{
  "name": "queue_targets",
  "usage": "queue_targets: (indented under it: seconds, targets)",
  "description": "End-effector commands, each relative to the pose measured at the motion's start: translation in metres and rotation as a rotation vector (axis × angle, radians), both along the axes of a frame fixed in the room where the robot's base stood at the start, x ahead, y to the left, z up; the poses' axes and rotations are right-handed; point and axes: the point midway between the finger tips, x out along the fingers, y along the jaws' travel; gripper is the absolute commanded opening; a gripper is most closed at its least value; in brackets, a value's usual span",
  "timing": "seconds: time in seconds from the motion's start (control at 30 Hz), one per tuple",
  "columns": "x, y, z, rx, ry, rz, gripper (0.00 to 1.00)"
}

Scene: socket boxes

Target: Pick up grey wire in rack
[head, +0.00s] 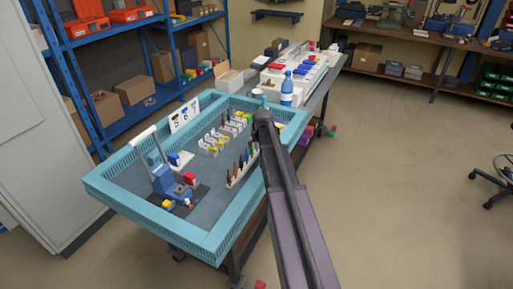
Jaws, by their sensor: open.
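A pale rack (241,174) stands in the blue tray near its right side, partly beside my arm. Several thin upright items in dark, orange and green stand in it. Small pale holders (211,147) with yellow and grey bits stand in rows behind it. I cannot make out which thing is the grey wire at this size. My arm reaches up from the bottom right, over the tray's right side. My gripper does not show; the arm's far end and what lies behind it are hidden.
The blue tray (104,194) has a raised slotted rim. A blue device (164,181) with a pale lever stands at its left, and a number sign (185,115) behind. A blue bottle (287,89) and boxes stand beyond.

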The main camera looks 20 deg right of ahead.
Motion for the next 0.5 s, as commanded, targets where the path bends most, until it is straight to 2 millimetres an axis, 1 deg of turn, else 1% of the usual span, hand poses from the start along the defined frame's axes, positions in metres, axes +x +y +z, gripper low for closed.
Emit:
queue_targets:
  seconds: [0.43, 0.47, 0.5]
  targets:
    - [-0.0003, -0.0007, 0.0003, 0.000, 0.000, -0.001, 0.65]
    - [-0.0003, -0.0007, 0.0003, 0.000, 0.000, -0.001, 0.56]
    - [-0.0003, -0.0008, 0.0003, 0.000, 0.000, -0.001, 0.44]
